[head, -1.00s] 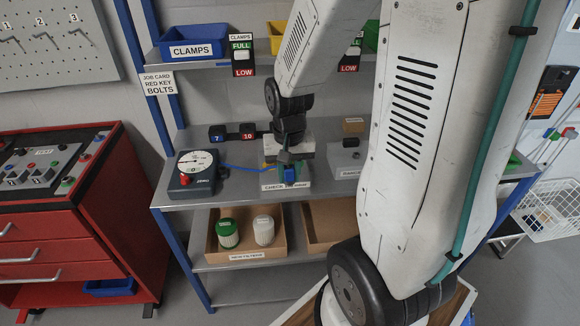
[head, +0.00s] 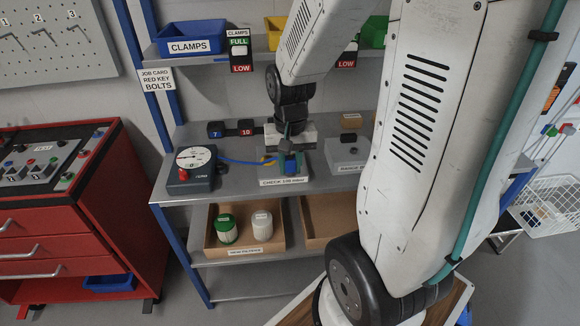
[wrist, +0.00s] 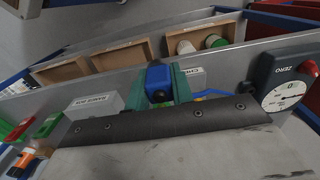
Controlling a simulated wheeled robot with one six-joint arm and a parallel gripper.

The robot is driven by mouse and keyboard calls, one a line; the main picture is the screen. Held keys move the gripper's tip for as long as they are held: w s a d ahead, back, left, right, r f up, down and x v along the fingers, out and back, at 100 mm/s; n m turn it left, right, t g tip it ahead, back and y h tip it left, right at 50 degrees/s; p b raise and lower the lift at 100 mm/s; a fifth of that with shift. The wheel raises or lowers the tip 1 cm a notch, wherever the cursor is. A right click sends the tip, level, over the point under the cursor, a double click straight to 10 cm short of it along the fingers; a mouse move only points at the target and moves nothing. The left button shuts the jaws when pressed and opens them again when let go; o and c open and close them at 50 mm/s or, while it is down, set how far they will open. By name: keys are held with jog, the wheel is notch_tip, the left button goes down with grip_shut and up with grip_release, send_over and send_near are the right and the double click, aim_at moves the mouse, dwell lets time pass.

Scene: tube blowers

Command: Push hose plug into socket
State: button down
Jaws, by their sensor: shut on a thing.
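My gripper (head: 289,166) is over the middle shelf, at the grey block labelled CHECK (head: 304,168). In the wrist view its green fingers (wrist: 160,86) are shut on a blue plug (wrist: 159,76). The plug also shows as a small blue piece in the head view (head: 291,168). A blue hose (head: 238,161) runs from the gauge box (head: 196,178) toward the gripper. The gauge box has a round white dial and a red knob. The socket is hidden behind the gripper, so I cannot tell whether the plug is in it.
A second grey block (head: 350,155) stands right of the gripper. Black blocks marked 7 and 10 (head: 231,129) stand behind. Below is a carton with two filters (head: 243,245). A blue CLAMPS bin (head: 190,38) is above. A red cabinet (head: 60,230) is at the left.

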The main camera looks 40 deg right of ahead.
aim_at(289, 157)
jog(key=shift+r, duration=1.9)
jog(key=shift+w+f, duration=0.1)
